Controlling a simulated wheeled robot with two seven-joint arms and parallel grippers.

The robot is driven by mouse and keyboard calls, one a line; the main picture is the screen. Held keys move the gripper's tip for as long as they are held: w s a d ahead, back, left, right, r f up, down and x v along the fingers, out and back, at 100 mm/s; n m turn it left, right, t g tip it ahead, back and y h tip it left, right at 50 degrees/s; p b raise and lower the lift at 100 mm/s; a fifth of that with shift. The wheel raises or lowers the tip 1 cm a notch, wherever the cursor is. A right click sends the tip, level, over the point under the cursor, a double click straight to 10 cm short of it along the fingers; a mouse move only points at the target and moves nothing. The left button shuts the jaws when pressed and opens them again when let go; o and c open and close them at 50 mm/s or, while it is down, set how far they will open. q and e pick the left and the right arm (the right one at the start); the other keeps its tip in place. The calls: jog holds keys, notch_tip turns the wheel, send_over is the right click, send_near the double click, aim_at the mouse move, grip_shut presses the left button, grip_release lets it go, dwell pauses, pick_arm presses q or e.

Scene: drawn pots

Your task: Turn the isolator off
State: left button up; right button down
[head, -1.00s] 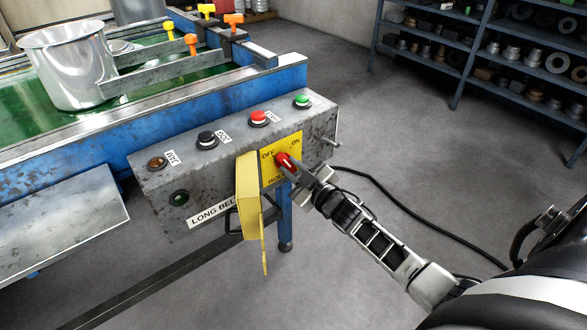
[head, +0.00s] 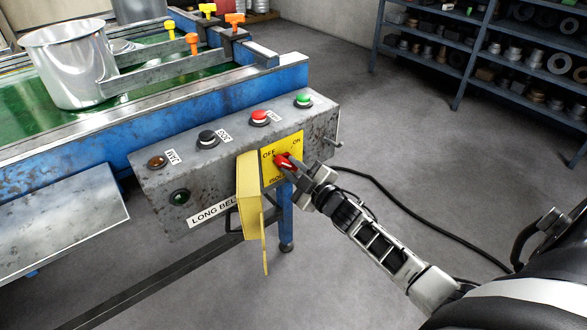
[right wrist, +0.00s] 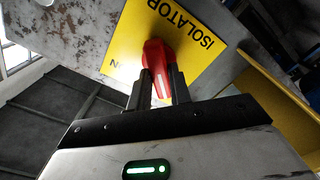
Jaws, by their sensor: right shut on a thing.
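The isolator is a yellow plate (head: 294,146) with a red handle (head: 284,161) on the front of the grey control box (head: 190,212). The plate carries the words OFF at its upper left and ON at its upper right. My right gripper (head: 296,170) is shut on the red handle, and the handle's top end points up and left, toward OFF. In the right wrist view the red handle (right wrist: 157,65) sits between my two dark fingers (right wrist: 160,88), in front of the yellow plate (right wrist: 185,35). My left gripper is not in view.
An open yellow cover (head: 249,195) hangs left of the plate. Black, red and green buttons (head: 303,99) line the box's top. A metal pot (head: 68,65) stands on the green belt. A black cable crosses the floor at right.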

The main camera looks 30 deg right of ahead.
jog(key=c, duration=1.3)
grip_release()
jog(key=s, duration=1)
jog(key=s+d, duration=0.1)
jog(key=s, duration=0.5)
jog(key=shift+d+p, duration=0.1)
jog(key=shift+p, duration=0.25)
jog(key=s+a+f+m+g, duration=0.1)
jog(key=s+a+m+g, duration=0.1)
jog(key=a, duration=0.5)
jog(key=s+a+f+m+g+y+p, duration=0.1)
jog(key=s+a+m+g, duration=0.1)
jog(key=a, duration=0.5)
jog(key=s+a+f+m+g+y, duration=0.1)
jog(key=s+a+m+g, duration=0.2)
jog(key=a, duration=0.4)
jog(key=shift+s+m, duration=0.4)
jog(key=shift+s, duration=0.5)
jog(key=shift+a, duration=0.2)
jog(key=shift+c, duration=0.2)
jog(key=shift+s+d, duration=0.1)
jog(key=shift+d, duration=0.05)
jog(key=shift+c, duration=0.3)
